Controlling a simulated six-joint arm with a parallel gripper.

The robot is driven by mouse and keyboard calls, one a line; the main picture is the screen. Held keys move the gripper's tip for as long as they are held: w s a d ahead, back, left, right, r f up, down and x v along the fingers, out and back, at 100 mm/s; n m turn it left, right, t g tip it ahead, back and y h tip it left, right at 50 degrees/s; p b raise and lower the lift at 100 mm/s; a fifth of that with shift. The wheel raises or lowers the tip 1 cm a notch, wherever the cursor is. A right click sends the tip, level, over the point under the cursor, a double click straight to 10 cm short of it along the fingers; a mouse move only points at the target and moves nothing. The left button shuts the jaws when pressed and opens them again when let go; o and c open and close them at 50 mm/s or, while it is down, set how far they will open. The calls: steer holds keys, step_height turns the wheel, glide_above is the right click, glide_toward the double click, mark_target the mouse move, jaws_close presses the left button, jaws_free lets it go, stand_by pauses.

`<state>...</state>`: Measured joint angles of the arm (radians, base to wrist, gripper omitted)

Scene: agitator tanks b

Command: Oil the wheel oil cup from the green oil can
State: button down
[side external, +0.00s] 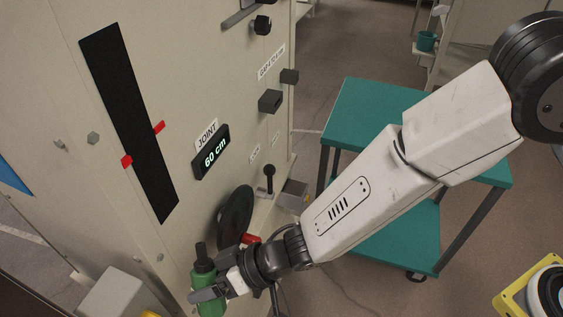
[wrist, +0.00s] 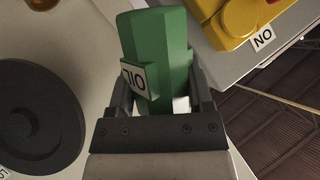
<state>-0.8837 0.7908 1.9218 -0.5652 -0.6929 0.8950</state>
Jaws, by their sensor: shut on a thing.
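My gripper (side external: 215,290) is shut on the green oil can (side external: 207,280), low in front of the machine's panel. The can has a dark top and stands close to upright in the side view. In the wrist view the green can (wrist: 158,45) sits between the two fingers (wrist: 160,100), its white OIL label upside down. The black wheel (side external: 236,213) is on the panel just above and right of the can; it fills the left of the wrist view (wrist: 38,110). A brass-coloured round part (wrist: 41,3) is cut off at the top edge there; I cannot tell whether it is the wheel oil cup.
A red part (side external: 251,239) and a black lever (side external: 269,178) are near the wheel. A display (side external: 212,152) reads 60 cm. A teal cart (side external: 372,110) stands behind my arm.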

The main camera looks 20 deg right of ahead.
mark_target(225, 303)
steer(key=shift+f, duration=2.65)
steer(key=shift+s+m, duration=0.1)
steer(key=shift+m, duration=0.2)
steer(key=shift+s+a+f+m+g+y, duration=0.15)
steer(key=shift+s+m+g+y, duration=0.15)
steer(key=shift+s+m+g, duration=0.45)
steer(key=shift+s+a+f+m+g+y, duration=0.15)
steer(key=shift+s+m+g+y, duration=0.2)
steer(key=shift+m+g, duration=0.7)
steer(key=shift+s+f+m+g+y, duration=0.15)
steer(key=shift+m+g+y, duration=0.2)
steer(key=shift+m+g, duration=0.3)
steer(key=shift+s+f+m+g+y, duration=0.15)
steer(key=shift+m+g+y, duration=0.25)
steer(key=shift+m, duration=0.45)
steer(key=shift+w+r+m+g+y, duration=0.1)
steer(key=shift+r+m+g+y, duration=0.4)
steer(key=shift+r+m, duration=0.4)
